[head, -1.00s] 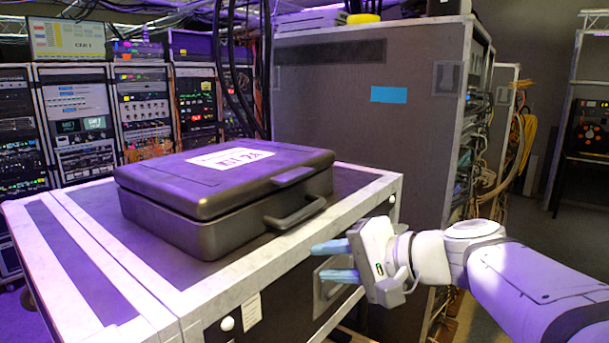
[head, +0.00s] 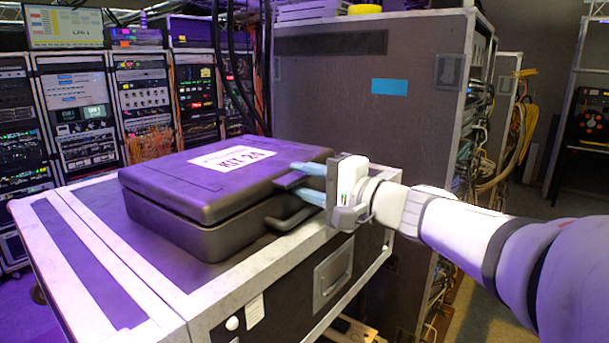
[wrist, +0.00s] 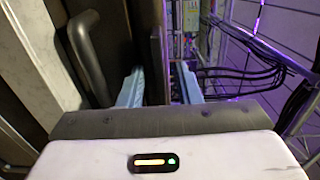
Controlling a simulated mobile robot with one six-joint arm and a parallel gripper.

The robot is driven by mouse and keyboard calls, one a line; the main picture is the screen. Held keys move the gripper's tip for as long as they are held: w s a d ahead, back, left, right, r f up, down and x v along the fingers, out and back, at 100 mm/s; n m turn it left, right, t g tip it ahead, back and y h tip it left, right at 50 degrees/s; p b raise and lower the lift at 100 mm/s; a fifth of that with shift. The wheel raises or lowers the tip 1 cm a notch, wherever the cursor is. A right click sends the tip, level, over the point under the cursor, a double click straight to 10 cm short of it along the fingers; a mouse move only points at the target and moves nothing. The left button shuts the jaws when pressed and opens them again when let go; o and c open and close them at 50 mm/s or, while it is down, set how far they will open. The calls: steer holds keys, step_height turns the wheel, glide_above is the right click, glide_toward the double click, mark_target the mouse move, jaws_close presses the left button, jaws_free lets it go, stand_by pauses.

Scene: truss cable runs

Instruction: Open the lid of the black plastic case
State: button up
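The black plastic case (head: 180,225) lies on a flight case with its lid (head: 160,180) down. The lid bears a white "KIT 24" label (head: 233,159). A lip (head: 288,181) juts from the lid's front edge, above the carry handle (head: 285,222); the handle also shows in the wrist view (wrist: 90,60). My gripper (head: 308,181) is at the lip, its blue fingers one above the other. In the wrist view, my open gripper (wrist: 158,88) has the lip's dark edge (wrist: 157,62) between its fingers, with gaps visible at both sides.
The flight case (head: 85,265) has pale metal edges and a recessed handle (head: 333,275) on its front. A tall grey rack case (head: 330,95) with a blue patch stands close behind. Equipment racks (head: 85,120) line the back left. Black cables (head: 240,70) hang behind the case.

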steer(key=shift+w+a, duration=0.15)
steer(key=shift+a, duration=0.05)
jaws_close()
steer(key=shift+d, duration=0.1)
stand_by(0.5)
